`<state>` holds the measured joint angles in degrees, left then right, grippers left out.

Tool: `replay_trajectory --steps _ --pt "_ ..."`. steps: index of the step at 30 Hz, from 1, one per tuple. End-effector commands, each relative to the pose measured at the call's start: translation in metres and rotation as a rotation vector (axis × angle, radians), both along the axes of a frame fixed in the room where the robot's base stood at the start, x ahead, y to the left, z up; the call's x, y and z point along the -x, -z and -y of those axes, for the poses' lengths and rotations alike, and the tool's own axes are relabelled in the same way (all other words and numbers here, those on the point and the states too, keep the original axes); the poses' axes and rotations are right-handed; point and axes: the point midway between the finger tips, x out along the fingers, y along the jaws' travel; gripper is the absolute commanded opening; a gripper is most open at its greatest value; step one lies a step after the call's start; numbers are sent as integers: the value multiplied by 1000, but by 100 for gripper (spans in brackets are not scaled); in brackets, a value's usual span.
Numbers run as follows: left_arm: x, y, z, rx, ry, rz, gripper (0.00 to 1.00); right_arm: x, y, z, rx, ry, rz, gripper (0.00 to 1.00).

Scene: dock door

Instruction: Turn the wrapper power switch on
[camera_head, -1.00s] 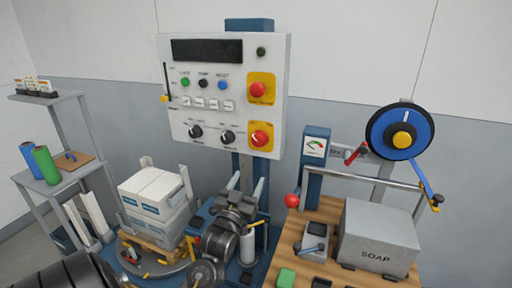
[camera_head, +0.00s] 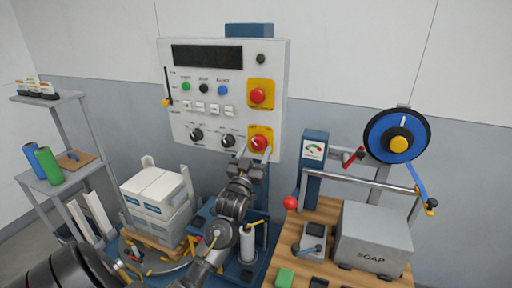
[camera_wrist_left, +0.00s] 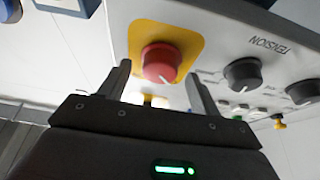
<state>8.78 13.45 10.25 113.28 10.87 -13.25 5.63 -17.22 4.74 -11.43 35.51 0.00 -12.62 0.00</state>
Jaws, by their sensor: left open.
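The grey-white control panel (camera_head: 222,60) stands upright on a blue post. Its red rotary knob (camera_head: 259,143) with a white mark sits on the lower yellow plate, at the panel's lower right. My left gripper (camera_head: 254,157) is open just below and in front of this knob and partly covers its plate. In the left wrist view the red knob (camera_wrist_left: 160,62) shows between and beyond the two fingertips (camera_wrist_left: 158,80), with no finger seen closed on it. Its white mark points down and slightly right in that view. My right gripper is out of view.
A second red button (camera_head: 257,96) sits on the upper yellow plate. Two black knobs (camera_head: 197,135) lie left of the red knob; one (camera_wrist_left: 241,74) is near a finger. White-and-blue boxes (camera_head: 158,193) stand left below; a bench with a soap box (camera_head: 374,240) is at right.

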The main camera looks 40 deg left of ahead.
Motion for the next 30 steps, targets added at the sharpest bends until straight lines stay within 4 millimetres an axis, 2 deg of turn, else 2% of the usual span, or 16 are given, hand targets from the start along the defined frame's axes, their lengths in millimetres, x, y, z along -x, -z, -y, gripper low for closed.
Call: replay_trajectory --steps 11,22,30 --pt "-6 -2 -2 0 0 0 64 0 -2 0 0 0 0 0" --pt "-6 -2 -2 0 0 0 19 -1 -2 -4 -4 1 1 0" --pt "-6 -3 -3 -35 -1 -12 19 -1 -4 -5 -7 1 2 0"
